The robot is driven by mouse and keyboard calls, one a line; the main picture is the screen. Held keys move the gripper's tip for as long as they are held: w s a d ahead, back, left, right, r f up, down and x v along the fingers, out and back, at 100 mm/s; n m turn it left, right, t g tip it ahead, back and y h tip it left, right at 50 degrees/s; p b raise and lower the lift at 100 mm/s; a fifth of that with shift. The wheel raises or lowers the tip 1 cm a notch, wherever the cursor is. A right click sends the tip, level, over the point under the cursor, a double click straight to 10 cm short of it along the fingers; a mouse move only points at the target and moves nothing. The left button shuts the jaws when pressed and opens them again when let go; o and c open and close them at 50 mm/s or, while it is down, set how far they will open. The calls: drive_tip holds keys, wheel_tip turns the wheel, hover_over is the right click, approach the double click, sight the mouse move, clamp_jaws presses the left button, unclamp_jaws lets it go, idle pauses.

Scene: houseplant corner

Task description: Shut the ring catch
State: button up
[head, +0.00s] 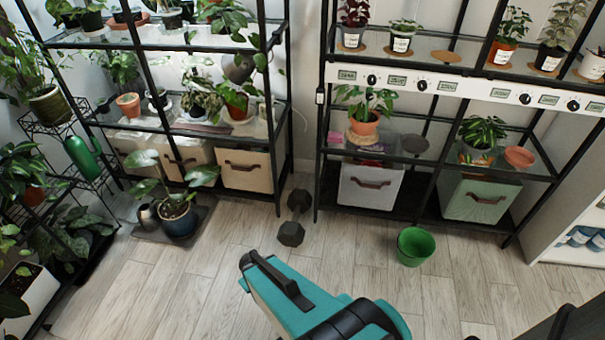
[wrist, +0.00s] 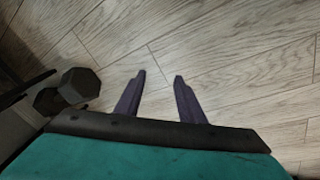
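I cannot make out a ring catch in either view. My gripper (wrist: 160,76) shows in the wrist view with its two dark fingers apart and nothing between them. Wooden floor lies beyond the fingertips. In the head view my teal arm reaches in from the bottom, over the floor in front of the shelves, and I cannot make out the fingers there.
A dark dumbbell (head: 293,218) lies on the floor between the shelf units, also at the left in the wrist view (wrist: 68,90). A green pot (head: 414,247) stands before the right shelves. A large potted plant (head: 178,217) stands left. A white cabinet (head: 570,195) is at right.

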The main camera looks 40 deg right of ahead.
drive_tip(key=s+a+g, duration=0.3)
drive_tip(key=s+a, duration=0.3)
drive_tip(key=s, duration=0.2)
drive_tip(key=s+a+g+y, duration=0.1)
drive_tip(key=s+a+g, duration=0.2)
drive_tip(key=s, duration=0.6)
drive_tip(key=a, duration=0.2)
drive_tip(key=shift+s+a+r+y, duration=0.3)
drive_tip(key=shift+a+r, duration=0.05)
drive_tip(key=shift+r, duration=0.05)
drive_tip(key=shift+c, duration=0.6)
drive_tip(key=shift+s, duration=0.1)
